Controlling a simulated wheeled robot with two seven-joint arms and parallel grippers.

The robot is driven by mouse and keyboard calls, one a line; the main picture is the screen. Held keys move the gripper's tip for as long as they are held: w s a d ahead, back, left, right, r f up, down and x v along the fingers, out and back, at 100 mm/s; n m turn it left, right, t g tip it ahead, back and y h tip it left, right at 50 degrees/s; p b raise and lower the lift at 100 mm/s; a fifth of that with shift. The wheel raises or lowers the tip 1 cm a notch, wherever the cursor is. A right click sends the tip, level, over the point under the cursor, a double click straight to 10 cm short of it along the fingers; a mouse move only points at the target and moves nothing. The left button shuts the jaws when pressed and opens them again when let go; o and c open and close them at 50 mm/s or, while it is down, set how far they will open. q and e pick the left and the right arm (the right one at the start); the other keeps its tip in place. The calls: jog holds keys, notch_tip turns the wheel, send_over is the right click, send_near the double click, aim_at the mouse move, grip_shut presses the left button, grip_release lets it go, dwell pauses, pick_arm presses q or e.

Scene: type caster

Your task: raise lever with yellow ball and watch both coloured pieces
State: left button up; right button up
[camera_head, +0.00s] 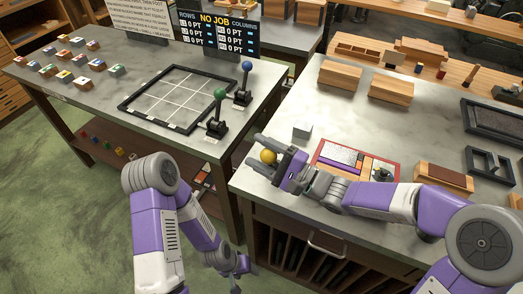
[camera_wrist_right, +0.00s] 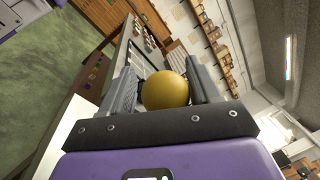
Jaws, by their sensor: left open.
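The yellow ball (camera_head: 267,156) is at the near left corner of the right bench. It also shows in the right wrist view (camera_wrist_right: 166,90). My right gripper (camera_head: 265,155) has one finger on each side of it, and the ball fills the gap in the wrist view. The ball's lever stem is hidden. My left gripper (camera_head: 238,266) is open and empty, low in front of the right bench. A lever with a green ball (camera_head: 220,94) and one with a blue ball (camera_head: 247,66) stand on the left table. I cannot tell which coloured pieces the task means.
A red-framed panel (camera_head: 397,171) lies right of my right gripper, with a pale cube (camera_head: 302,130) behind it. A black-framed grid (camera_head: 126,104) and several coloured type blocks (camera_head: 117,70) are on the left table. A board reading NO JOB (camera_head: 215,20) stands behind. Wooden blocks (camera_head: 340,75) sit on the right bench.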

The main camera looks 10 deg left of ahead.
jog(key=shift+o, duration=0.2)
jog(key=shift+r, duration=0.15)
jog(key=shift+d, duration=0.15)
jog(key=shift+s+d, duration=0.1)
jog(key=shift+d, duration=0.2)
jog(key=v, duration=0.6)
jog(key=shift+s+d+p, duration=0.2)
jog(key=shift+d+p, duration=0.1)
jog(key=shift+p, duration=0.15)
